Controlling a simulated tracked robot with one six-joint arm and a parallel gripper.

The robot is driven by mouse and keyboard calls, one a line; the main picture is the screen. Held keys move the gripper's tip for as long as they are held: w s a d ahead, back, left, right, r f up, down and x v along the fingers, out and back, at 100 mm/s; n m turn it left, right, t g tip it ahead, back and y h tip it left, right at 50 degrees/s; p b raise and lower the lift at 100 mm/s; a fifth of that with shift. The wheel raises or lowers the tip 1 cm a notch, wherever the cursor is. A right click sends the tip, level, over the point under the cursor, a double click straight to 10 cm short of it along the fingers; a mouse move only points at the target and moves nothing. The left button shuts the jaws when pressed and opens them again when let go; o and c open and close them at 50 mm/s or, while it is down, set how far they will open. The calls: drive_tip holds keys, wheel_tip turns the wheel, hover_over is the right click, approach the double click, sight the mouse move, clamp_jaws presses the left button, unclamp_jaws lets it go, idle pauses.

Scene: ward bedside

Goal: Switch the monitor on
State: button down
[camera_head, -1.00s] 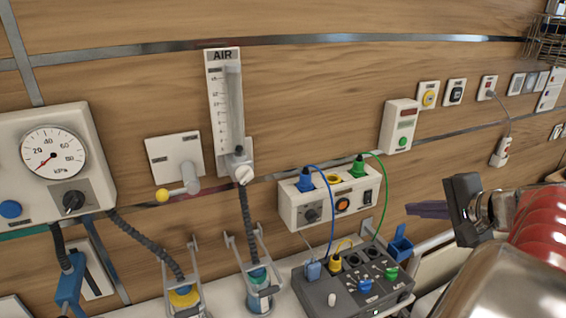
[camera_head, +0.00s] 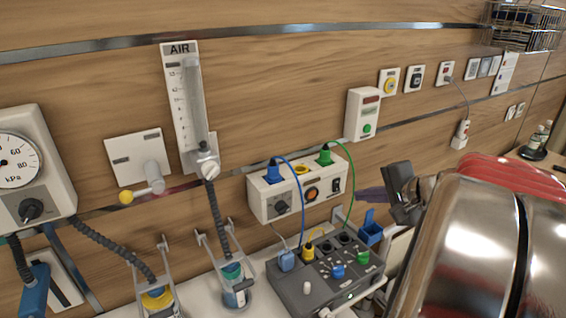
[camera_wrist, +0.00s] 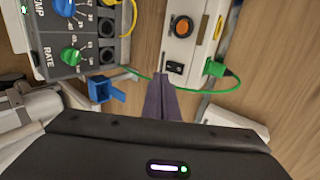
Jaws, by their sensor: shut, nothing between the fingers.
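A white wall box (camera_head: 290,205) with a blue plug, a green plug, a yellow socket, an orange round button (camera_head: 312,193) and a black rocker switch (camera_head: 337,185) is at the centre of the head view. It may be the monitor; I see no screen on it. The rocker also shows in the wrist view (camera_wrist: 175,68). My gripper (camera_head: 363,194) is to the right of the box, its purple fingers partly behind the green cable. In the wrist view my shut, empty fingers (camera_wrist: 160,80) point towards the rocker's end of the box; I cannot tell whether they touch it.
A grey box (camera_head: 318,275) with knobs and sockets stands below, joined by blue, yellow and green cables. The green cable (camera_wrist: 190,90) loops near my fingers. A blue open holder (camera_head: 371,228) is beside the grey box. A white unit (camera_head: 362,114) hangs above right.

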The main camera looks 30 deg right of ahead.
sight(337, 185)
drive_tip(key=shift+w+a+f, duration=0.1)
drive_tip(key=shift+w+f, duration=0.3)
drive_tip(key=shift+w, duration=0.75)
drive_tip(key=shift+w+d+f, duration=0.1)
drive_tip(key=shift+w+f, duration=0.3)
drive_tip(key=shift+w, duration=0.7)
drive_tip(key=shift+w+a+f, duration=0.1)
drive_tip(key=shift+w+f, duration=0.3)
drive_tip(key=shift+w, duration=0.75)
drive_tip(key=shift+w, duration=0.1)
drive_tip(key=shift+r, duration=0.1)
drive_tip(key=shift+r, duration=0.75)
